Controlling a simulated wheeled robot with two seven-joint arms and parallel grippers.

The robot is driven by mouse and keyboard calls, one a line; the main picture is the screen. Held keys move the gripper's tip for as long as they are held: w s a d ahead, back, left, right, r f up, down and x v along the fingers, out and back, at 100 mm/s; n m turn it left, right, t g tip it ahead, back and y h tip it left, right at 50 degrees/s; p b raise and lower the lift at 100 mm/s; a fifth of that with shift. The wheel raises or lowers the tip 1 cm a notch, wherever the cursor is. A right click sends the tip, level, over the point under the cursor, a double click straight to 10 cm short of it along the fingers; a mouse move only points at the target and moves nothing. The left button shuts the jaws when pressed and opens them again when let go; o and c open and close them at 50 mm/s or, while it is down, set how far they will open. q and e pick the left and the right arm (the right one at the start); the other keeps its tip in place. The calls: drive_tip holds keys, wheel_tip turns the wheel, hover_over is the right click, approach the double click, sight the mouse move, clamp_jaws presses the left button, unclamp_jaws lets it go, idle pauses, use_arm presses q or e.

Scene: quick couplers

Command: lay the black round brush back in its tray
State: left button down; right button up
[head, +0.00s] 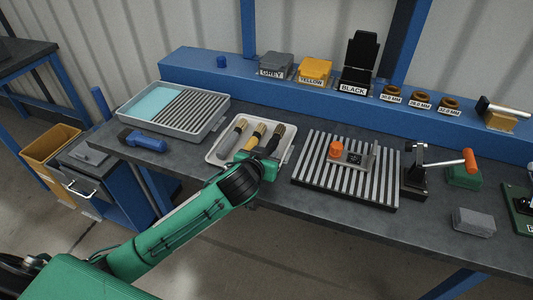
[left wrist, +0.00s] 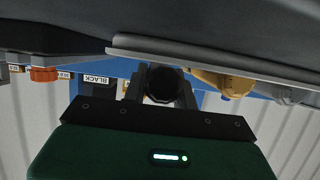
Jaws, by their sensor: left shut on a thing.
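The black round brush (head: 275,136) is at the right end of the white tray (head: 217,158), beside the yellow brush (head: 256,137) and the grey brush (head: 234,132). My left gripper (head: 266,156) is at the tray's front right, shut on the black brush. In the left wrist view the black brush's round end (left wrist: 163,85) shows between the two fingers, close to the tray rim (left wrist: 210,62). The yellow brush (left wrist: 222,82) is beside it. I cannot tell whether the black brush touches the tray floor. My right gripper is not in view.
A slatted plate (head: 330,190) with an orange knob (head: 336,149) stands close to the right. A grey tray with a blue panel (head: 152,103) and a blue tool (head: 142,140) lie left. Grey, yellow and black holders (head: 360,62) stand on the blue shelf behind.

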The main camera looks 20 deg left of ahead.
use_arm(q)
drive_tip(key=shift+f+b, duration=0.35)
drive_tip(key=shift+f, duration=0.35)
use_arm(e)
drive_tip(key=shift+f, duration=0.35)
use_arm(q)
drive_tip(key=c, duration=1)
unclamp_jaws()
drive_tip(key=shift+c, duration=0.2)
drive_tip(key=v, duration=1.3)
drive_tip(key=shift+s, duration=0.4)
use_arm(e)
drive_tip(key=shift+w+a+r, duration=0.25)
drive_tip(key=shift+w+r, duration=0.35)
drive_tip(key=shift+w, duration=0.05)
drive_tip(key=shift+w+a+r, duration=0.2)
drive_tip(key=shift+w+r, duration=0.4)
use_arm(q)
drive_tip(key=shift+a+r, duration=0.1)
